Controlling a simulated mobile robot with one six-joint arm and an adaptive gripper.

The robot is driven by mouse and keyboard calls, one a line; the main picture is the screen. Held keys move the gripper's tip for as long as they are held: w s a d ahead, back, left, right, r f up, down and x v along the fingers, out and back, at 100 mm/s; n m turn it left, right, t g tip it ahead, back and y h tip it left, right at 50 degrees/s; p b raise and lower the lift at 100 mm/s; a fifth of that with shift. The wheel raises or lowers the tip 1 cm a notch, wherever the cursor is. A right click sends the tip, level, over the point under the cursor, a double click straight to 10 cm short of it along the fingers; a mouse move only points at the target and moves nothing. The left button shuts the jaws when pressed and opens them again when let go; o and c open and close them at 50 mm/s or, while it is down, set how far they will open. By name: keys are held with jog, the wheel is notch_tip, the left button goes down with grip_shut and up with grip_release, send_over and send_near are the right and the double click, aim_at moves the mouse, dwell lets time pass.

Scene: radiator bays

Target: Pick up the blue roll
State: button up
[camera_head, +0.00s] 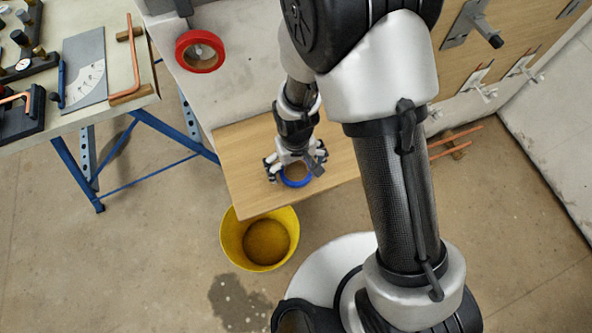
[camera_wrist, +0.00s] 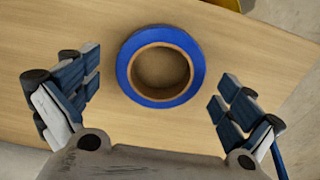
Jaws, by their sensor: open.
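The blue roll (camera_wrist: 126,71) is a ring of blue tape with a tan core, lying flat on a wooden board (camera_wrist: 262,62). In the head view the blue roll (camera_head: 297,183) shows partly under my gripper (camera_head: 296,170), near the board's front edge. In the wrist view my gripper (camera_wrist: 158,100) is open, with one finger on each side of the roll and clear gaps to it. The fingers hold nothing. The height of the fingertips above the board is hard to tell.
A yellow bucket (camera_head: 231,240) stands on the floor below the board's front edge. A red roll (camera_head: 183,52) lies on the grey surface behind. A workbench (camera_head: 120,55) with tools and copper pipe is at left. My arm hides part of the board's right side.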

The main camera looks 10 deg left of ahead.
jog(key=c, duration=1.1)
jog(key=shift+r, duration=0.1)
notch_tip(320, 180, up, 20)
jog(key=p, duration=0.6)
